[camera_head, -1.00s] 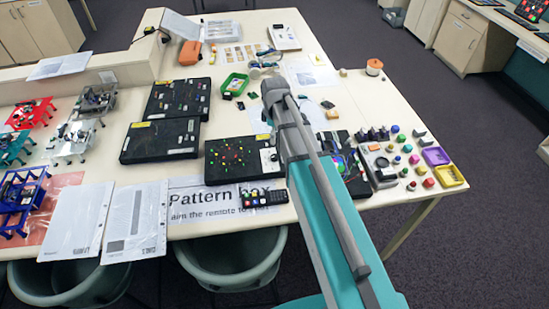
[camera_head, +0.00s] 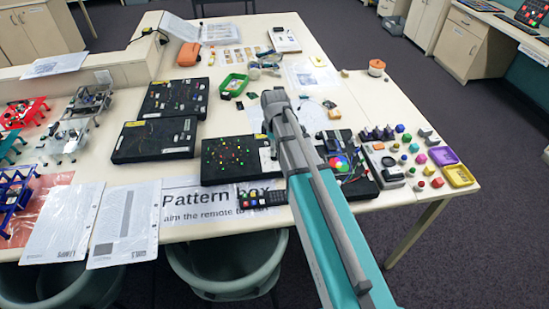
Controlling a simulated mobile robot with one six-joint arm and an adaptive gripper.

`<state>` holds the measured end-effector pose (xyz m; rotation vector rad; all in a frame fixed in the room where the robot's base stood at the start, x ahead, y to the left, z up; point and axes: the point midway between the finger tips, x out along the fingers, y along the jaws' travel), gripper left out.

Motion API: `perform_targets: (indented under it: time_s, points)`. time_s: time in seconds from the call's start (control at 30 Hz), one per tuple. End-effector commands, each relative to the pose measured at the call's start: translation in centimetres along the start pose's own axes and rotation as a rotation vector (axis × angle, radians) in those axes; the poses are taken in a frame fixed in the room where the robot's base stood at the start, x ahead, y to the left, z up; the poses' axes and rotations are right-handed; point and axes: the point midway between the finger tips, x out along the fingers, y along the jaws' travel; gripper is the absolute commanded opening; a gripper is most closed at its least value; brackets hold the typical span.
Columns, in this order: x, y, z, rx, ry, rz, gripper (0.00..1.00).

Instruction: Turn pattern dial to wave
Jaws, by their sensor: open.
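The pattern box (camera_head: 213,176) is a black board with a cluster of small lit lights, mostly green and yellow. It lies near the front edge of the table, behind a printed sign (camera_head: 180,197) reading "Pattern box". A pale panel (camera_head: 267,160) is at the box's right end, partly covered by my arm. I cannot make out the dial or its setting. A dark remote (camera_head: 262,197) with coloured buttons lies in front of the box. My grey and teal arm reaches over the table just right of the box. My gripper does not show; the arm's end hides that area.
Another black board (camera_head: 372,186) with a bright multicoloured disc (camera_head: 342,163) lies right of my arm. Coloured knobs, a yellow tray (camera_head: 459,176) and a purple tray (camera_head: 442,156) stand farther right. Two black boards lie behind left. A grey-green chair (camera_head: 222,268) stands at the front edge.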

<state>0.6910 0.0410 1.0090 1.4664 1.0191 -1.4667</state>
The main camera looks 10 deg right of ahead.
Motion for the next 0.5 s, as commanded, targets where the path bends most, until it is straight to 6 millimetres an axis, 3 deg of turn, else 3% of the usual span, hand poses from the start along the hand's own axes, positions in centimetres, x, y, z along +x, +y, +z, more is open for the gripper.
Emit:
perform_targets:
  time_s: [0.2,0.5]
  points:
    - [2.1,0.0,0.0,0.0,0.0,0.0,0.77]
    - [3.6,0.0,0.0,0.0,0.0,0.0,0.77]
